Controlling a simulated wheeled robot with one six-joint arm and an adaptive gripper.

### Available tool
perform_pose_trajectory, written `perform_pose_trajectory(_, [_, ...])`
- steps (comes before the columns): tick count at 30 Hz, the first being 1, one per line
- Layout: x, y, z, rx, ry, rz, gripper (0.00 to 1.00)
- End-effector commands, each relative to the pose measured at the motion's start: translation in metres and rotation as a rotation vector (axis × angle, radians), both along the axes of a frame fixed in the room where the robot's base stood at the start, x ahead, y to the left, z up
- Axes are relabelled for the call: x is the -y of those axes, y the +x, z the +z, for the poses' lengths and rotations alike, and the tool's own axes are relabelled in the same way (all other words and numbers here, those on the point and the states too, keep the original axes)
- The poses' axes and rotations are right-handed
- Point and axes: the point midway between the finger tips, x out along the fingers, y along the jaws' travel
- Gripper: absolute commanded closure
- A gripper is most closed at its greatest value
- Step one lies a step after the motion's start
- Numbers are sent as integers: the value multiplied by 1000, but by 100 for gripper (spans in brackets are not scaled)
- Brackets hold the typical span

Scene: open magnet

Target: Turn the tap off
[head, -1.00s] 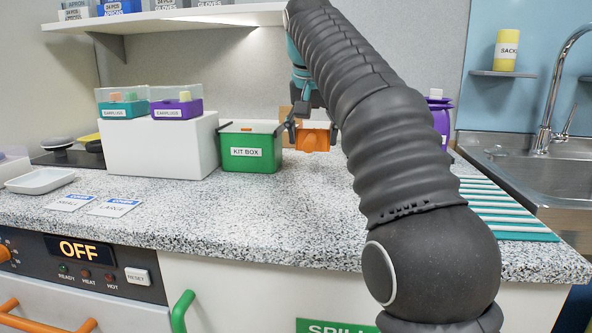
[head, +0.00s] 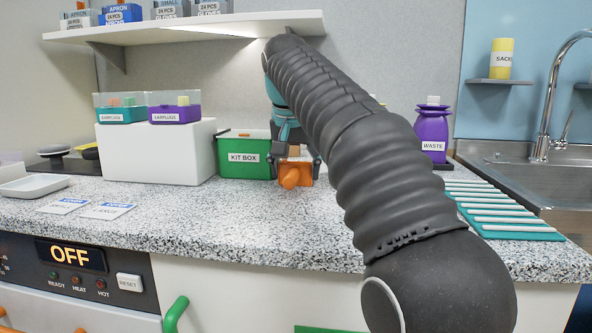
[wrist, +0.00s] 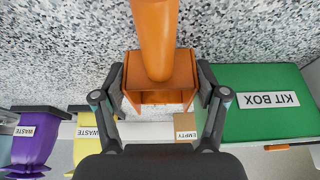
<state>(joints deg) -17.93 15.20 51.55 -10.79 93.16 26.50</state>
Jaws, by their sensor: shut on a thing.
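The silver tap (head: 548,100) stands at the sink on the right of the head view, with a high curved neck and a thin lever (head: 567,126) at its base. The spout's end is cut off by the frame, and I see no clear water stream. My gripper (wrist: 160,84) is far to the left of the tap, over the counter beside the kit box. It is shut on an orange thing (wrist: 160,40), a block with a rounded bar, gripped by the block's sides. The orange thing also shows in the head view (head: 293,178).
A green kit box (head: 243,157) stands left of my gripper. A purple waste container (head: 432,135) and a ribbed teal mat (head: 505,215) lie between my gripper and the sink (head: 510,165). A shelf (head: 190,26) hangs above.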

Motion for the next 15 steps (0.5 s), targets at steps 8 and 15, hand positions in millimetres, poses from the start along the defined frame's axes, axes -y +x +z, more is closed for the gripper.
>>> perform_pose_trajectory(8, [0,0,-1,0,0,0,3])
perform_pose_trajectory(15, [0,0,1,0,0,0,3])
